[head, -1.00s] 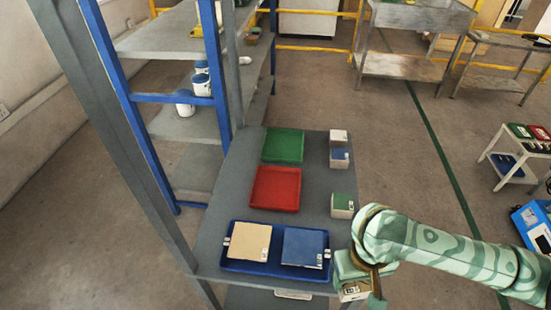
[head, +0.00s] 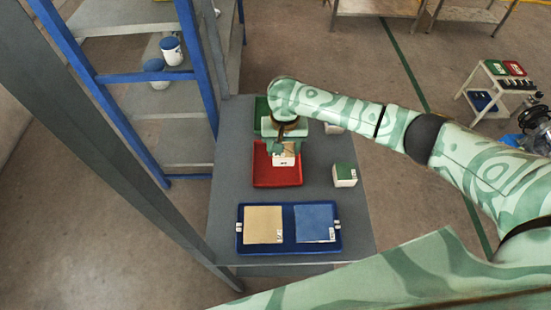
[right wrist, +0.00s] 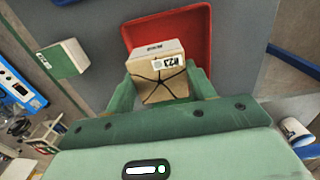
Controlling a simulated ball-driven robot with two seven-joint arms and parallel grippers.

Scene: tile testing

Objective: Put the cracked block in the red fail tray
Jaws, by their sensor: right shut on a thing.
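The cracked block (right wrist: 160,80) is a tan block with dark crack lines on one face and a white label. My right gripper (right wrist: 162,92) is shut on it, one finger on each side. In the head view the right gripper (head: 286,150) holds the block (head: 284,160) over the red fail tray (head: 278,178). In the right wrist view the red tray (right wrist: 203,28) lies behind and below the block. I cannot tell whether the block touches the tray floor. My left gripper is not in view.
A blue tray (head: 288,249) at the table's front holds a beige tile (head: 263,225) and a blue tile (head: 314,222). A green-topped block (head: 344,174) stands right of the red tray. The green tray (head: 262,108) behind is mostly covered by my arm. A shelf rack stands left.

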